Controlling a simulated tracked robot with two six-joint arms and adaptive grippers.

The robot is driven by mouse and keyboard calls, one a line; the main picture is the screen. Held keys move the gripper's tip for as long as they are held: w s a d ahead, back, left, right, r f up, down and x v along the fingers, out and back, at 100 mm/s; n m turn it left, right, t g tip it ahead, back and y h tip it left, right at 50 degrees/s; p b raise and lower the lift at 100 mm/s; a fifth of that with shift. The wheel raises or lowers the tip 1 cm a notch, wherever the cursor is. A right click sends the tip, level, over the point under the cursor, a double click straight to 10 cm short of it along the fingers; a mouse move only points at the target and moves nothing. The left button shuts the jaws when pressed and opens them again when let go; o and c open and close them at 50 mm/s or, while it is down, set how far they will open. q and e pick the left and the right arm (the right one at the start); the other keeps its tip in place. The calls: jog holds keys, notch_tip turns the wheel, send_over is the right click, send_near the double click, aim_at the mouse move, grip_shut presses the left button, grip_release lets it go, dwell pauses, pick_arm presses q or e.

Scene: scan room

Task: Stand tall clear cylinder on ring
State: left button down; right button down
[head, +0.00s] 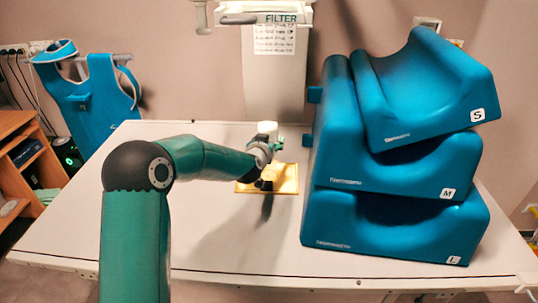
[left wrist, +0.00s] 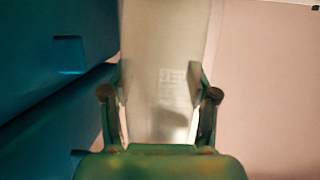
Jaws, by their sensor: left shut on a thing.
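My left gripper (head: 274,150) is at the middle of the table, over the back edge of a yellow board (head: 288,184). It is shut on the tall clear cylinder, whose pale top (head: 267,128) shows above the fingers in the head view. In the left wrist view, the fingers of the left gripper (left wrist: 158,96) stand on either side of the see-through cylinder (left wrist: 150,122), and a blurred label shows behind it. A small dark shape sits on the board below the gripper; I cannot tell whether it is the ring. My right gripper is not in view.
Stacked blue cushions (head: 400,185) stand close to the right of the gripper. A grey column (head: 273,85) with a paper sign rises behind the table. The white table (head: 100,240) is clear at the front left. A blue apron (head: 95,100) hangs at the back left.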

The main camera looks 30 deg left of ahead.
pick_arm(q)
jog(key=shift+f, duration=2)
jog(key=shift+c, duration=1.5)
grip_release()
jog(key=shift+s, duration=0.1)
jog(key=b+v, duration=0.2)
jog(key=v, duration=1)
jog(key=shift+r, duration=0.1)
